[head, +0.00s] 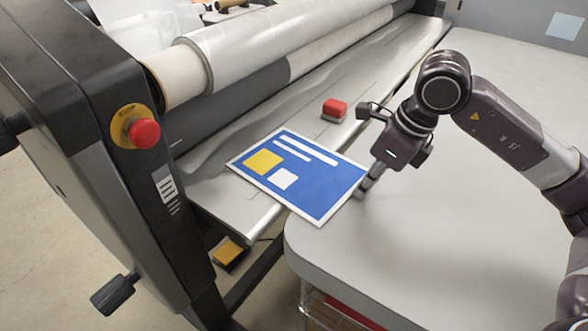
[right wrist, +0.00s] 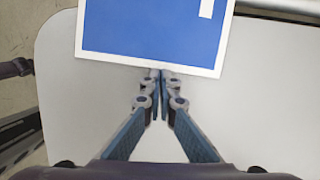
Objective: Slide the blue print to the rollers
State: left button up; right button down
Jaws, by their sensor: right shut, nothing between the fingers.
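The blue print (head: 310,180) has a white border, a yellow square, a white square and white bars. It lies across the gap between the machine's metal feed table (head: 235,200) and the grey table, mostly over the feed table. The rollers (head: 290,45) are beyond it at the top. My right gripper (head: 364,190) is shut and empty, its fingertips down at the print's near right edge. In the right wrist view the closed fingertips (right wrist: 160,73) meet the white border of the print (right wrist: 150,30). My left gripper is out of view.
A red block (head: 334,108) sits on the feed table, beyond the print. The machine's side housing with a red stop button (head: 145,133) stands at left. The grey table (head: 460,220) is clear around my right arm. A yellow pedal (head: 228,251) is below.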

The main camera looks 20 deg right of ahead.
aim_at(319, 170)
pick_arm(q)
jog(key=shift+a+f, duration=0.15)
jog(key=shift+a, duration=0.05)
pick_arm(e)
jog(key=shift+w+d, duration=0.8)
jog(key=shift+d, duration=0.25)
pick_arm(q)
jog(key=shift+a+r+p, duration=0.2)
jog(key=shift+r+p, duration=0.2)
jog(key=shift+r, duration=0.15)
pick_arm(e)
jog(key=shift+w+a, duration=0.95)
jog(key=shift+w, duration=0.2)
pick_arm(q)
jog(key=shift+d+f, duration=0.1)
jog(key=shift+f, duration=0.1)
pick_arm(e)
jog(key=shift+s+d+f, duration=0.1)
jog(key=shift+s+d, duration=0.05)
jog(key=shift+s, duration=0.05)
jog(key=shift+s, duration=0.1)
jog(key=shift+s+a, duration=0.2)
jog(key=shift+a, duration=0.25)
